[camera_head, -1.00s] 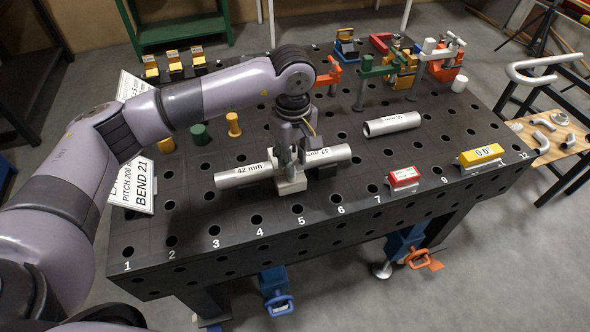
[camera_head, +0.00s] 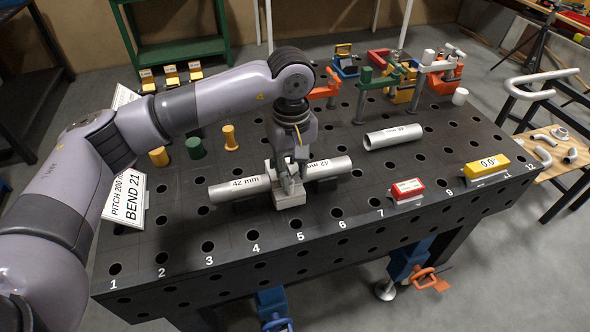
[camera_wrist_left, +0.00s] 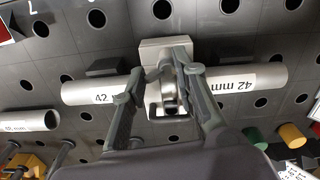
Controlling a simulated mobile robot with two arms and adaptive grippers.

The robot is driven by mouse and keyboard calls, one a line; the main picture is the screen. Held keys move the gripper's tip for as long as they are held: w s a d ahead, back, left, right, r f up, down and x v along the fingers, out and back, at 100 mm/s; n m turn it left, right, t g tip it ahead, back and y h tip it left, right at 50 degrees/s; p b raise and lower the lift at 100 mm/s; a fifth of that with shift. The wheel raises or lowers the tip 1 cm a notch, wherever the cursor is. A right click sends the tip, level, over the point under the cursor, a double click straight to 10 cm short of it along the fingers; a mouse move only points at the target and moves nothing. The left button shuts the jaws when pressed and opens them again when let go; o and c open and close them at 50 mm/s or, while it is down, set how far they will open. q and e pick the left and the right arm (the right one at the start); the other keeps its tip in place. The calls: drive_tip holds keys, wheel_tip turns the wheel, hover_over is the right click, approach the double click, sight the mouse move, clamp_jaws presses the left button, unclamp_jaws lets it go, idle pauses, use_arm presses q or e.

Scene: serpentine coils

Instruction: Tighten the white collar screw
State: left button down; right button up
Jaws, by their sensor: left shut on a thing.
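A grey pipe marked 42 mm (camera_head: 235,188) lies across the middle of the table, and it also shows in the wrist view (camera_wrist_left: 85,92). A pale collar block (camera_head: 290,202) sits around the pipe near hole 5; it also shows in the left wrist view (camera_wrist_left: 152,49). My left gripper (camera_head: 287,180) comes down from above onto the collar. In the wrist view its dark fingers (camera_wrist_left: 156,84) stand on both sides of the small grey collar screw (camera_wrist_left: 169,88) and are shut on it. The fingers partly hide the screw. My right gripper is not in view.
Another pipe (camera_head: 393,137) lies behind to the right. A red block (camera_head: 407,188) and a yellow 0.0° display (camera_head: 487,168) stand near the front edge. Several clamps (camera_head: 405,82) stand at the back right.

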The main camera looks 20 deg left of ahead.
use_arm(q)
drive_tip(key=c, duration=1.7)
unclamp_jaws()
drive_tip(key=shift+s+a+f, duration=0.2)
drive_tip(key=shift+s+a, duration=0.05)
drive_tip(key=shift+a, duration=0.05)
drive_tip(key=shift+o, duration=1.4)
drive_tip(key=shift+s+a+r, duration=0.1)
drive_tip(key=shift+s+a, duration=0.05)
drive_tip(key=shift+a, duration=0.05)
drive_tip(key=o, duration=0.5)
drive_tip(key=shift+r, duration=0.15)
drive_tip(key=shift+d, duration=0.15)
drive_tip(key=shift+r, duration=0.2)
wheel_tip(320, 180, up, 12)
drive_tip(key=shift+f, duration=0.2)
